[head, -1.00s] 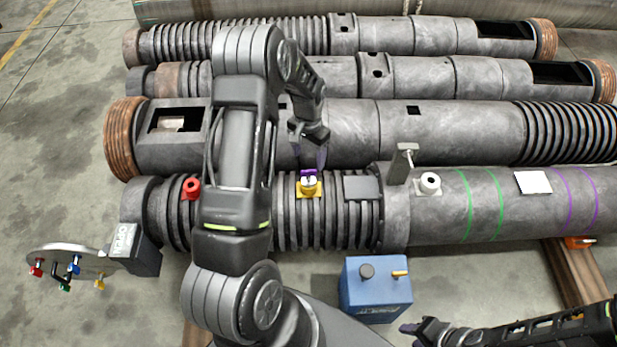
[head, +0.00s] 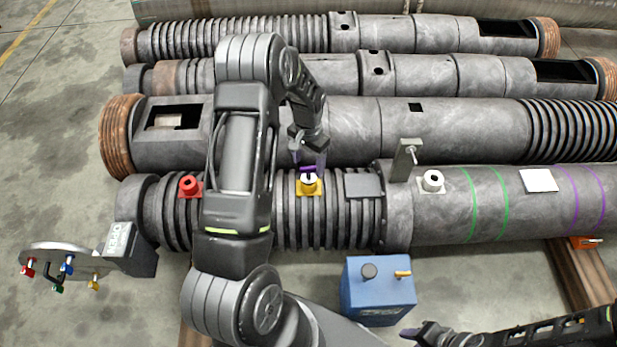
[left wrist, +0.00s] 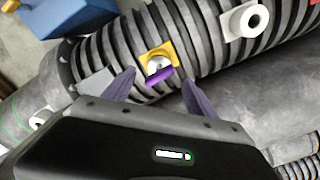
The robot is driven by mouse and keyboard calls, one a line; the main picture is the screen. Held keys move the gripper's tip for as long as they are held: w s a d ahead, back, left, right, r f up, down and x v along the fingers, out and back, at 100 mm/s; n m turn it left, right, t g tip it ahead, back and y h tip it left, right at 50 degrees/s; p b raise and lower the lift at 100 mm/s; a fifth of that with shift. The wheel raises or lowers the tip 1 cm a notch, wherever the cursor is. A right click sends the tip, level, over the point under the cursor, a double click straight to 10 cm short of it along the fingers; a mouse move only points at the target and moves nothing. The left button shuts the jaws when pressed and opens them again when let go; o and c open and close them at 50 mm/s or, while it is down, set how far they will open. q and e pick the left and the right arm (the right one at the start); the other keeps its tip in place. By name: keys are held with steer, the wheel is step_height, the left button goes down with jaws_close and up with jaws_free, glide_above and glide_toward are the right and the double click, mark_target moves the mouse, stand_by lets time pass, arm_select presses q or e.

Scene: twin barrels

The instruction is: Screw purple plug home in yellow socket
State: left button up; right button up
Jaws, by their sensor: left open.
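The yellow socket (head: 309,187) is on the ribbed part of the nearest dark barrel, and also shows in the left wrist view (left wrist: 169,50). The purple plug (head: 308,169) shows as a purple bar at the socket, with a pale part by it; how deep it sits cannot be told. In the left wrist view the plug (left wrist: 158,76) lies between the spread fingers of my left gripper (left wrist: 160,93), with gaps on both sides. My left gripper (head: 309,158) is open, just behind the plug. My right gripper (head: 412,332) is low at right, its jaws unclear.
A red socket (head: 189,186) and a white socket (head: 432,181) flank the yellow one on the barrel. A grey bracket (head: 407,160) stands up nearby. A blue box (head: 378,291) is in front. More barrels lie behind.

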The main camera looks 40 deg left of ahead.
mark_target(308, 172)
arm_select(q)
steer(key=shift+f+b, duration=2)
steer(key=shift+f, duration=0.85)
jaws_close()
